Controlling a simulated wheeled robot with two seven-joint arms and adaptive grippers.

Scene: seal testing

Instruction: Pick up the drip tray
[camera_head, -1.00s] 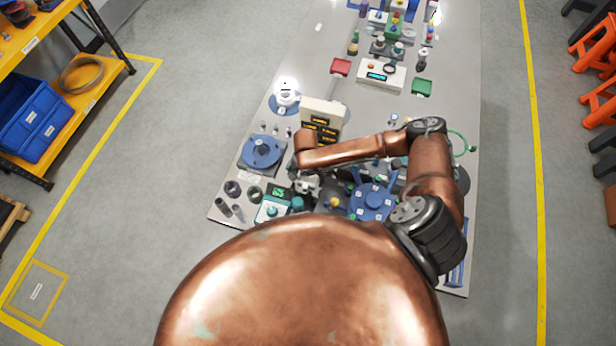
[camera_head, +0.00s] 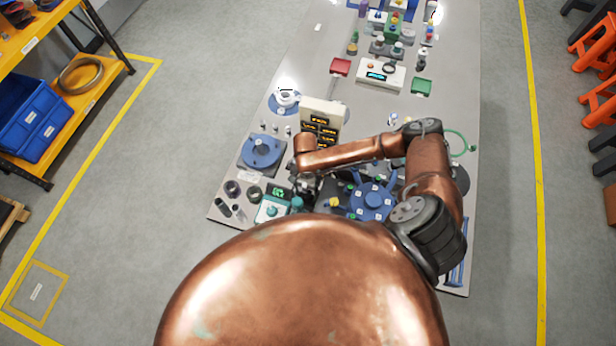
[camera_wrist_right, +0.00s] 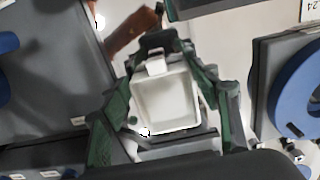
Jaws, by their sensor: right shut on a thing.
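The drip tray (camera_wrist_right: 168,104) is a small white rectangular tray with a raised tab (camera_wrist_right: 156,66) on its far edge, seen in the right wrist view. My right gripper (camera_wrist_right: 160,55) has its green-sided fingers on both sides of the tray and closed in at the tab. It is shut on the tray. In the head view the right gripper (camera_head: 305,187) is small and dark, below the copper forearm near the front of the bench. I cannot make out the tray there. My left gripper is not in view.
The bench (camera_head: 300,70) is crowded around the gripper. A blue round fixture (camera_head: 262,152) stands to the left, a blue clamp-like device (camera_head: 372,200) to the right, and a display box (camera_head: 322,118) behind. A teal-fronted unit (camera_head: 271,209) stands near the front edge.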

